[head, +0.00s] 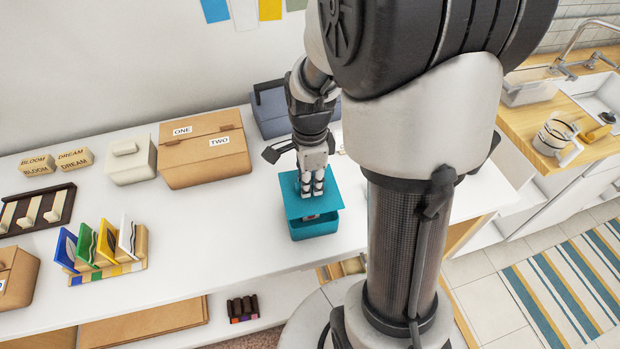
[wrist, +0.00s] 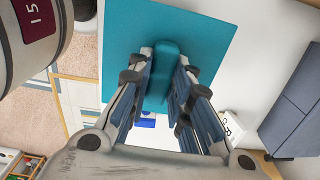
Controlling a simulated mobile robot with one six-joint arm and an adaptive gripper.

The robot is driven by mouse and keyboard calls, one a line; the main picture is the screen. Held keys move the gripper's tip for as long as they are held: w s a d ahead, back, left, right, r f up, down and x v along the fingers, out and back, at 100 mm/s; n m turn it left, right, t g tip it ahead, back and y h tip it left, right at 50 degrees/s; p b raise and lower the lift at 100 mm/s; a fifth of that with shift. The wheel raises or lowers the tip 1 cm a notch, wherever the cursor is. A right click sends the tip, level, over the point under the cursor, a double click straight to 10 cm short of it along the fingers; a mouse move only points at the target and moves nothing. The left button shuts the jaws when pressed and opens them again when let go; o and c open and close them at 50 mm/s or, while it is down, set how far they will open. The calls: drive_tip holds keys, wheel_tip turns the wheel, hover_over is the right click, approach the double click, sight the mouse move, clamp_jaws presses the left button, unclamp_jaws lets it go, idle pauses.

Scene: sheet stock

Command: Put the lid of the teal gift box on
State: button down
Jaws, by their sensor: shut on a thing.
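The teal lid (head: 291,195) is a flat square with a raised bar handle (wrist: 160,82). My gripper (head: 313,190) is shut on that handle, with a finger on each side of it in the wrist view (wrist: 163,90). The teal gift box (head: 316,229) stands on the white table below the lid. The lid is over the box, and a gap shows at the front, with something reddish and pale in it. The lid looks shifted toward the back left of the box. The lid hides most of the box's opening.
A cardboard box (head: 204,160) labelled ONE and TWO and a blue-grey box (head: 270,108) stand behind. A cream lidded box (head: 129,165), a rack of coloured cards (head: 108,270) and a dark tray (head: 66,207) are at left. The table left of the teal box is clear.

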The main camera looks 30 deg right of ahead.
drive_tip(key=shift+f+b, duration=1.75)
drive_tip(key=shift+f, duration=0.95)
drive_tip(key=shift+f, duration=0.3)
idle(0.7)
drive_tip(key=c, duration=1.4)
unclamp_jaws()
drive_tip(key=shift+o, duration=0.2)
drive_tip(key=o, duration=0.5)
drive_tip(key=shift+r+p, duration=3.1)
drive_tip(key=shift+r, duration=0.45)
